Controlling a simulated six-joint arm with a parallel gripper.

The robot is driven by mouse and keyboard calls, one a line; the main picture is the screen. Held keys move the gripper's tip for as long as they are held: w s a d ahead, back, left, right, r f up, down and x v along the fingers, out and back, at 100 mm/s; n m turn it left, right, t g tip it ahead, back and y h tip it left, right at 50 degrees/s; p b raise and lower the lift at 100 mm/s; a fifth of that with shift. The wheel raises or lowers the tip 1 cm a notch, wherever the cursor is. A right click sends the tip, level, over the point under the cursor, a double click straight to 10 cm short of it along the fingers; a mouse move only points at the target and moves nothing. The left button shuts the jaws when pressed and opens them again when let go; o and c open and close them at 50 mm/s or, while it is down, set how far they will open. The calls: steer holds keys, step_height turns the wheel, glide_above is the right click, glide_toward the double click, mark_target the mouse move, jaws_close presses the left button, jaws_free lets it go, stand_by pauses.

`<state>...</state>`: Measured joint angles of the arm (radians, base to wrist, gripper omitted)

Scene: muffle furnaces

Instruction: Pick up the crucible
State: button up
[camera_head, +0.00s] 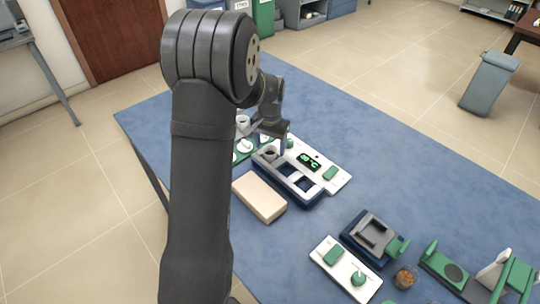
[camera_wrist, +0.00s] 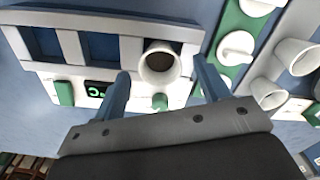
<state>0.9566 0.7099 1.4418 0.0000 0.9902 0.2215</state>
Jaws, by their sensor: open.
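A white crucible (camera_wrist: 160,62) with dark brown contents sits in the end opening of a white and dark-blue device with a green digital display (camera_wrist: 102,88). In the head view the crucible (camera_head: 270,153) is small, at the device's left end. My gripper (camera_wrist: 160,68) is open and empty, its two blue fingers apart on either side of the crucible in the wrist view. Whether the fingertips have reached the crucible's depth is unclear. In the head view my gripper (camera_head: 272,138) is above the device's left end, partly hidden by my arm.
White lids (camera_wrist: 236,46) lie on a green strip beside the device, with more white cups (camera_wrist: 295,56) beyond. A beige block (camera_head: 259,197) lies in front of the device. A dark-blue unit (camera_head: 372,240) and a white plate with green parts (camera_head: 345,270) stand at right. Blue tabletop between is clear.

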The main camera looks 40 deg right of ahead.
step_height(320, 180, down, 2)
steer(key=shift+f, duration=0.1)
steer(key=c, duration=1)
steer(key=shift+r, duration=0.2)
steer(key=shift+c, duration=0.2)
